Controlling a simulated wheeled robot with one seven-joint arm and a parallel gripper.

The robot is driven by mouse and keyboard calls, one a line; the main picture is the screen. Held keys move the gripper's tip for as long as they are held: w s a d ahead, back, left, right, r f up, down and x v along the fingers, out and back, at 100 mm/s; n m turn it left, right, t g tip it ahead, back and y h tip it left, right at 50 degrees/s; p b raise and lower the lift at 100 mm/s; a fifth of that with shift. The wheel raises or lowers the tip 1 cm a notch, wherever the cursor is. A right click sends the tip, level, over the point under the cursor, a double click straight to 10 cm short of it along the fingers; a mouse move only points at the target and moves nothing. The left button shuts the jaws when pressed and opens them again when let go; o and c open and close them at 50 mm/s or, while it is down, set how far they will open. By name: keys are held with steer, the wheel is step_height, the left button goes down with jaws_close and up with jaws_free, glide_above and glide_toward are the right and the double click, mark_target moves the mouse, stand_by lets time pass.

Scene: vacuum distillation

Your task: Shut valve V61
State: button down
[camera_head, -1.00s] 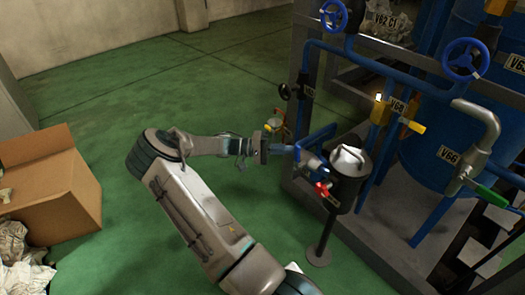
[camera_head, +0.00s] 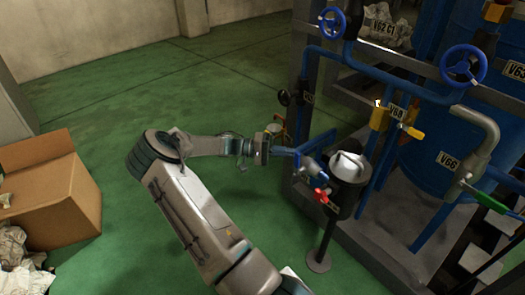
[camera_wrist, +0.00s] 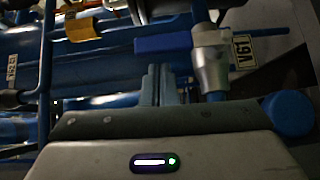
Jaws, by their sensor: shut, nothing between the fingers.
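The V61 label (camera_wrist: 243,52) shows in the wrist view at the right, beside a silver valve body (camera_wrist: 211,58) on a blue pipe. A blue lever (camera_wrist: 163,43) sticks out to the left of this body, roughly crosswise to the pipe. My gripper (camera_wrist: 158,72) is shut and empty, with its fingertips just below the lever in the picture; I cannot tell whether they touch it. In the head view, my gripper (camera_head: 290,150) is beside the silver valve body (camera_head: 312,168), left of the dark pot.
A dark pot (camera_head: 345,195) on a stand and a red-handled valve (camera_head: 321,196) are close to my gripper. The blue pipe rack with V68 (camera_head: 396,112) and V66 (camera_head: 446,160) is at right.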

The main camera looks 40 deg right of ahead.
steer(key=w+d+p+v, duration=0.1)
steer(key=p+v, duration=0.1)
steer(key=v, duration=1.1)
steer(key=shift+f, duration=0.4)
steer(key=shift+w+r, duration=0.1)
steer(key=s+a+r+n+t+y+p, duration=0.3)
steer(key=s+a+r+p, duration=0.4)
steer(key=r, duration=0.7)
steer(key=s+a+r+n+t+y+p, duration=0.3)
steer(key=s+a+r+t+y+p, duration=0.2)
steer(key=a+r+p, duration=0.6)
steer(key=s+a+r+n+t+y+p, duration=0.3)
steer(key=s+a+r+t+p, duration=0.4)
steer(key=r, duration=1.2)
steer(key=s+a+y+p, duration=0.1)
steer(key=s+a+p, duration=0.2)
steer(key=s+p, duration=0.1)
steer(key=shift+s+r+n, duration=0.15)
steer(key=shift+r+n, duration=0.1)
steer(key=shift+n, duration=0.05)
